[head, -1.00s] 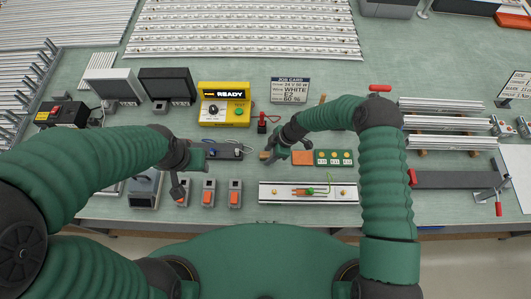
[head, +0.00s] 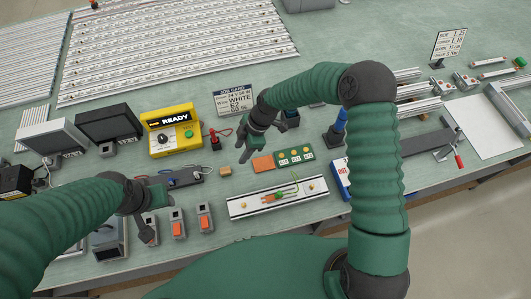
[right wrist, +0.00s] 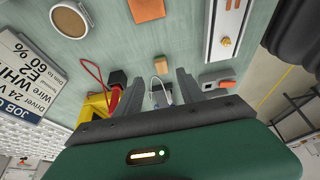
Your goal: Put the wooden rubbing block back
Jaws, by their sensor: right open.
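The small tan wooden block (head: 225,170) lies on the bench between the dark tray and the orange pad. My right gripper (head: 244,153) is open and empty, up and right of the block in the head view. Its two spread fingers (right wrist: 160,88) also show in the right wrist view. My left gripper (head: 156,205) is by the dark tray and the grey-orange switches; its jaw gap is unclear.
The orange pad (head: 263,163) and green board (head: 295,155) lie right of the block. The light rail (head: 249,205) is in front. The dark tray (head: 188,179) is left. The yellow READY tester (head: 171,130) and job card (head: 236,101) stand behind.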

